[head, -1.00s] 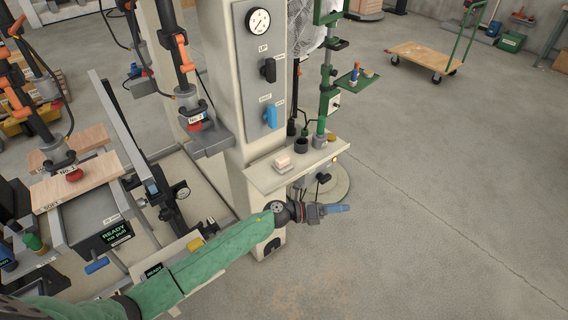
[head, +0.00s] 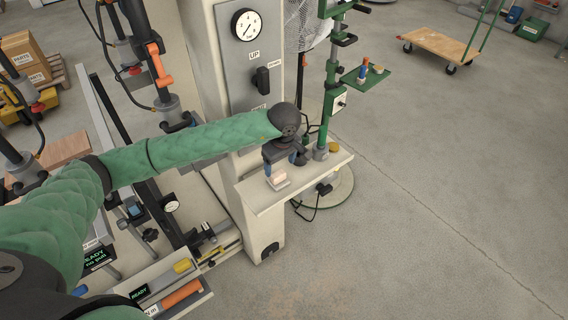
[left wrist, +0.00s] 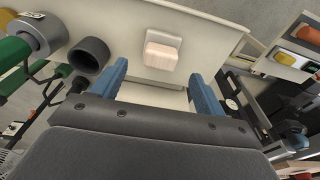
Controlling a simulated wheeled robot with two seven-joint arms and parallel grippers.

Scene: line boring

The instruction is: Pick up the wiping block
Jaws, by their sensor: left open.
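The wiping block (head: 277,181) is a small pale block with a pinkish lower part. It rests on the cream shelf (head: 262,203) fixed to the machine column. In the left wrist view the block (left wrist: 161,56) lies just beyond and between the two blue fingertips. My left gripper (head: 282,166) points down over the shelf at the block, open and empty; its fingers (left wrist: 155,80) stand apart on either side. The arm hides part of the shelf's back. My right gripper is not in view.
A dark round cup (left wrist: 90,57) stands on the shelf close beside the left finger. A green post (head: 329,90) with a small tray (head: 364,79) rises at the shelf's right end. The column (head: 213,60) stands behind.

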